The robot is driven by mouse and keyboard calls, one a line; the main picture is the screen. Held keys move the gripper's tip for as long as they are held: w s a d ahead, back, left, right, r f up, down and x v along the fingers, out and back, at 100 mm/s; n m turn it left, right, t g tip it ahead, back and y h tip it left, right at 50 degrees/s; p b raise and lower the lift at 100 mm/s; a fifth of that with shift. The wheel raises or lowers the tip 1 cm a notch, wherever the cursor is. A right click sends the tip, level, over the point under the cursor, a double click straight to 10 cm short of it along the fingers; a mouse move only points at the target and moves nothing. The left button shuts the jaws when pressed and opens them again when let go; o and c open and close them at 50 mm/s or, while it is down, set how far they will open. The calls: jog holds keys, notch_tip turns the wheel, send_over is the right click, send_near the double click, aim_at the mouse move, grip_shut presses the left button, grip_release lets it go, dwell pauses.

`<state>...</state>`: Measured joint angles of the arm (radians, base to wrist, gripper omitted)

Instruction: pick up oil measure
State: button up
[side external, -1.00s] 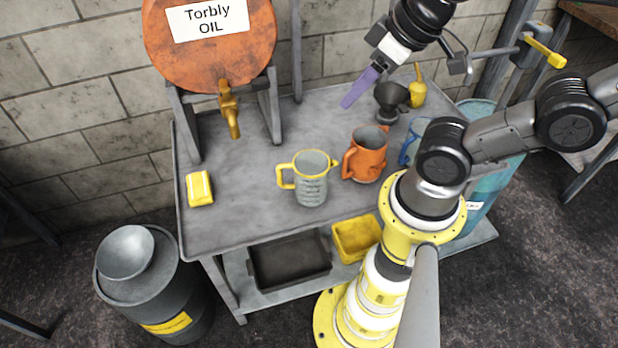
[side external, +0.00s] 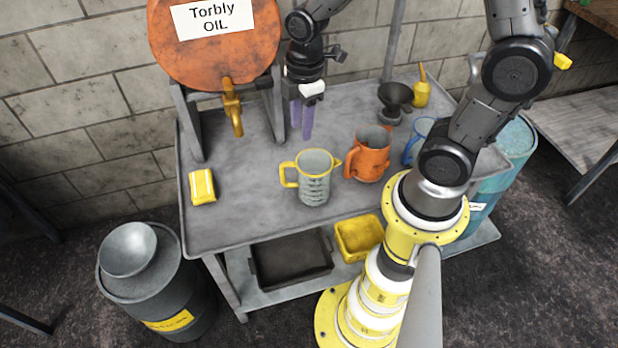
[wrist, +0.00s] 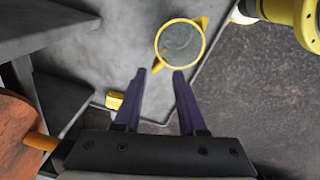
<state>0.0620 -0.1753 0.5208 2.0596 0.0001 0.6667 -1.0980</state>
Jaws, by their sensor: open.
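The oil measure (side external: 314,188) is a grey jug with a yellow rim, spout and handle, standing upright on the metal bench. In the wrist view I look down into it (wrist: 180,45), ahead of the fingertips. My gripper (side external: 301,136) has two purple fingers pointing down, apart and empty, above the bench and behind the measure in the side view. In the wrist view the open fingers (wrist: 159,74) show with the measure's rim beyond their tips; the yellow handle lies near the gap between them.
An orange jug (side external: 369,160) stands close right of the measure, with a blue jug (side external: 413,146) beyond it. A dark funnel (side external: 394,100) and yellow oil can (side external: 422,90) stand at the back. A yellow block (side external: 202,186) lies left. The oil drum's tap (side external: 232,108) overhangs the bench.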

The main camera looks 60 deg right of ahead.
jog(key=n, duration=0.2)
send_over(300, 155)
jog(key=shift+g, duration=0.4)
notch_tip(300, 155, down, 4)
jog(key=shift+f, duration=0.25)
notch_tip(300, 155, down, 8)
jog(key=shift+r, duration=0.15)
jog(key=shift+d+f, duration=0.15)
jog(key=shift+f, duration=1.3)
jog(key=shift+d+f, duration=0.1)
jog(key=shift+f, duration=1.3)
grip_shut()
